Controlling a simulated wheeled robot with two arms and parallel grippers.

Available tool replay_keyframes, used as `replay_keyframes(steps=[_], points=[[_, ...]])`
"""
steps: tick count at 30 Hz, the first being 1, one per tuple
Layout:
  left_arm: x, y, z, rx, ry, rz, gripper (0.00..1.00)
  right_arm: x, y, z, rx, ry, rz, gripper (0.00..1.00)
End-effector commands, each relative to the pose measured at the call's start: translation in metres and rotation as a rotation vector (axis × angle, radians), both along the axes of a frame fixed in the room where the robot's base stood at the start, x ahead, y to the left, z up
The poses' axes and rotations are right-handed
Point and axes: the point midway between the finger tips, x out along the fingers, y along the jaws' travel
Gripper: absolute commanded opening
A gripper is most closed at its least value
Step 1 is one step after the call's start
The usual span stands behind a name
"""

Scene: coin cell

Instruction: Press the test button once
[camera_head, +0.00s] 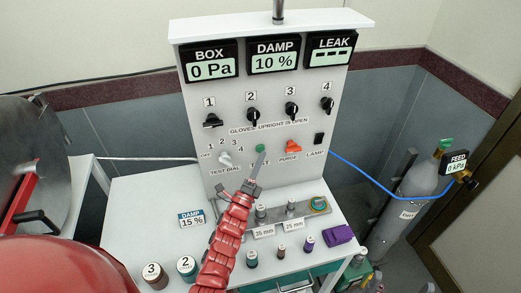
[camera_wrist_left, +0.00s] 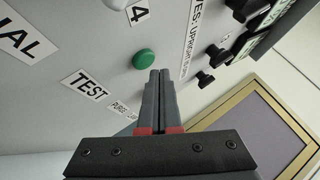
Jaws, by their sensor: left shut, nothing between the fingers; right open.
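The green round test button (camera_head: 260,148) is on the upright panel (camera_head: 225,100), by the TEST label. It also shows whole in the left wrist view (camera_wrist_left: 143,59), just left of my fingertips. My left gripper (camera_head: 262,152) is shut and empty, its dark fingers pointing at the panel right by the button. In the left wrist view its closed fingertips (camera_wrist_left: 159,72) are beside the button; I cannot tell whether they touch the panel. The LEAK display (camera_head: 331,49) shows dashes. My right gripper is not in view.
Near the button are a white test dial (camera_head: 225,159), an orange purge switch (camera_head: 293,147) and a black lamp switch (camera_head: 319,139). Black numbered knobs (camera_head: 252,115) sit above. Small labelled jars (camera_head: 187,266) and a purple block (camera_head: 338,234) stand on the white table below.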

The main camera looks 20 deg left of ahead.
Motion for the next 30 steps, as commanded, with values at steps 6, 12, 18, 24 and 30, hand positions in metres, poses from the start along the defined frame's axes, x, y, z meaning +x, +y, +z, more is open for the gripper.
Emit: replay_keyframes(steps=[6,12,18,24,30], points=[[0.000,0.000,-0.001,0.000,0.000,0.000,0.00,0.000,0.000,-0.001,0.000,0.000,0.000,0.95],[0.004,0.002,-0.003,0.000,0.000,0.000,0.00,0.000,0.000,-0.010,0.000,0.000,0.000,0.95],[0.007,0.005,0.000,0.000,-0.001,0.000,0.00,0.000,0.000,-0.016,0.000,0.000,0.000,0.95],[0.007,0.005,0.000,0.000,0.000,0.000,0.00,0.000,0.000,-0.015,0.000,0.000,0.000,0.95],[0.007,0.005,0.000,0.000,0.000,0.000,0.00,0.000,0.000,-0.015,0.000,0.000,0.000,0.95]])
